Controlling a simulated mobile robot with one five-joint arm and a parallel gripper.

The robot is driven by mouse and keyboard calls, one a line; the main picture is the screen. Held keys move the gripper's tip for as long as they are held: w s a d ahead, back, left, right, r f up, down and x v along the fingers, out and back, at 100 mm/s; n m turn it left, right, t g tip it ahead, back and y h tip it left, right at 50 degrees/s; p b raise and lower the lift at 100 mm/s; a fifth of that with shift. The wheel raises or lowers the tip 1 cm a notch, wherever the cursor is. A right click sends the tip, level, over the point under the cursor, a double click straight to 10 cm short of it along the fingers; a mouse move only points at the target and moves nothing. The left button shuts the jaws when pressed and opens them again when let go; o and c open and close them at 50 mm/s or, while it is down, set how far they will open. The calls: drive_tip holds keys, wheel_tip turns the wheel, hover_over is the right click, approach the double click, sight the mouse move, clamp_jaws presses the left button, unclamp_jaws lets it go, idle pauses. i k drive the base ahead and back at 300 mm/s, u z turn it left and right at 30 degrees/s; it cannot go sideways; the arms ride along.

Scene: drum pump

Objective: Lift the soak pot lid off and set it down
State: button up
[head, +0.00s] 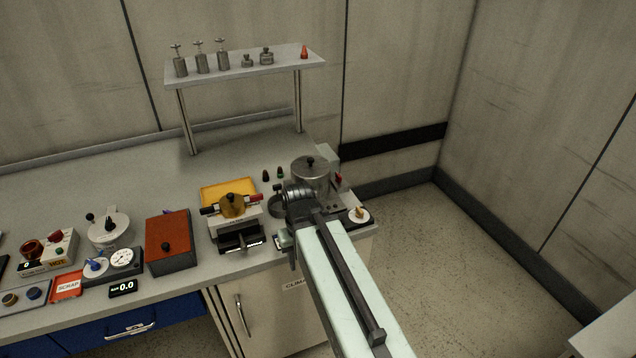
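A grey metal pot (311,182) stands at the right end of the bench. Its lid (309,167) has a black knob and sits on top; I take this to be the soak pot. My arm reaches in from the lower right, and its dark wrist covers the pot's lower left side. My gripper (284,239) is at the end of the arm, in front of and left of the pot, apart from the lid knob. Its fingers are too small and covered to show whether they are open.
A yellow tray (213,190) and a device with a brass drum (232,206) stand left of my wrist. A red-topped box (168,238) is further left. A small white dish (358,216) is at the bench's right edge. A raised shelf (280,66) stands behind. The bench's back middle is clear.

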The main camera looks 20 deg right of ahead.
sight(315, 170)
drive_tip(key=u, duration=0.05)
drive_tip(key=k, duration=0.3)
drive_tip(key=u, duration=4.4)
drive_tip(key=k, duration=2.35)
drive_tip(key=z, duration=0.85)
